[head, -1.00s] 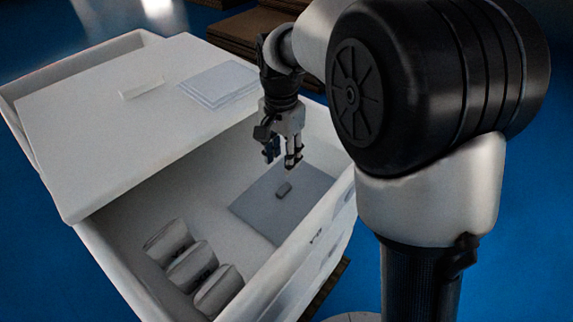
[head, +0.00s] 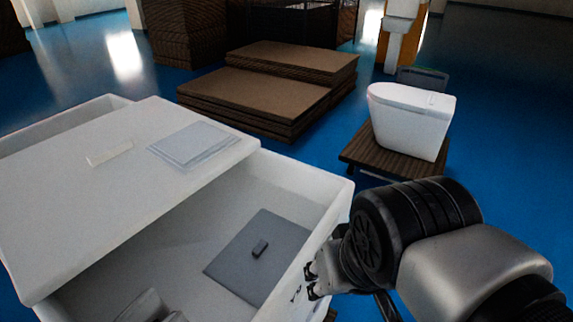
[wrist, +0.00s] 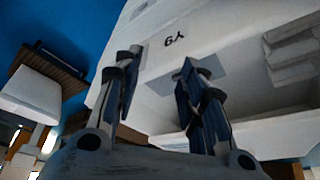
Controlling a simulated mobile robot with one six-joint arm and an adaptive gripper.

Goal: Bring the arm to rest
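My arm is folded low at the right of the head view. My gripper (head: 313,281) is just outside the right wall of the white open bin (head: 335,212), partly hidden by the arm. In the wrist view the gripper (wrist: 158,68) has its two fingers spread apart with nothing between them. The bin's printed wall (wrist: 155,42) lies beyond the fingertips; I cannot tell whether they touch it.
A white toilet (head: 410,125) stands on a dark pallet, near stacked brown boards (head: 265,95). Blue floor is free between.

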